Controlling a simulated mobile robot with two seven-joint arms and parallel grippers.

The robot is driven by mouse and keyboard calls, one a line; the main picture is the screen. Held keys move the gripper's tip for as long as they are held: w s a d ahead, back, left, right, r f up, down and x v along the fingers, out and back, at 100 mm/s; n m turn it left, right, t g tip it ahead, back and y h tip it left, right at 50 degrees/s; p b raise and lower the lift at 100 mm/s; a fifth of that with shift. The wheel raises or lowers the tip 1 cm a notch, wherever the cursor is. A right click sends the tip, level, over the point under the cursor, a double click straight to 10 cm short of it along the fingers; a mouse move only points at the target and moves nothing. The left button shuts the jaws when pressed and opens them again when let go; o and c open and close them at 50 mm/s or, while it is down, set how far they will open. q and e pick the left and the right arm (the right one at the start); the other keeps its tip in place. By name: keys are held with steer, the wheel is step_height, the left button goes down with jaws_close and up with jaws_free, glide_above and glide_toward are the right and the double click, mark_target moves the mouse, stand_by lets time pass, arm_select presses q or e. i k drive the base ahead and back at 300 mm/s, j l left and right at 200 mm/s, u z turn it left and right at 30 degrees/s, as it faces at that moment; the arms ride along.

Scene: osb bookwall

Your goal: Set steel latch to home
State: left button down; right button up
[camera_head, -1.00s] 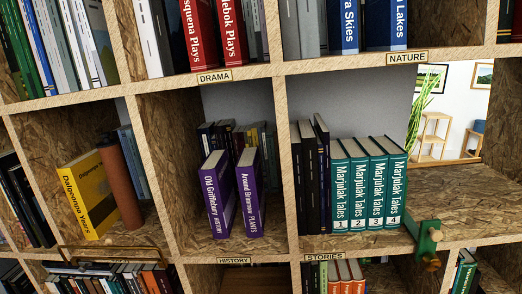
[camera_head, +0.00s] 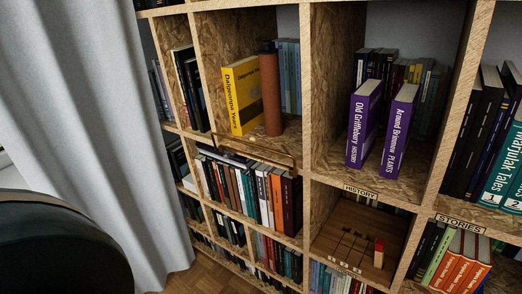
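No part that I can clearly make out as a steel latch shows. A wooden board (camera_head: 352,238) with dark slots cut into its face sits in the compartment below the HISTORY label. A small upright piece with a red top (camera_head: 379,248) stands at the board's right side. Small pale labels (camera_head: 337,264) run along the front edge below it; I cannot read them. The slots are too small to tell whether they hold a metal part. Neither of my grippers is in view.
A brass-coloured rail (camera_head: 254,150) crosses the front of the shelf below the yellow book (camera_head: 242,95) and brown cylinder (camera_head: 270,92). Two purple books (camera_head: 378,128) stand above the board. A grey curtain (camera_head: 90,110) and dark rounded object (camera_head: 60,245) fill the left.

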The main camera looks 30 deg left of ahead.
mark_target(227, 152)
steer(key=u, duration=1.25)
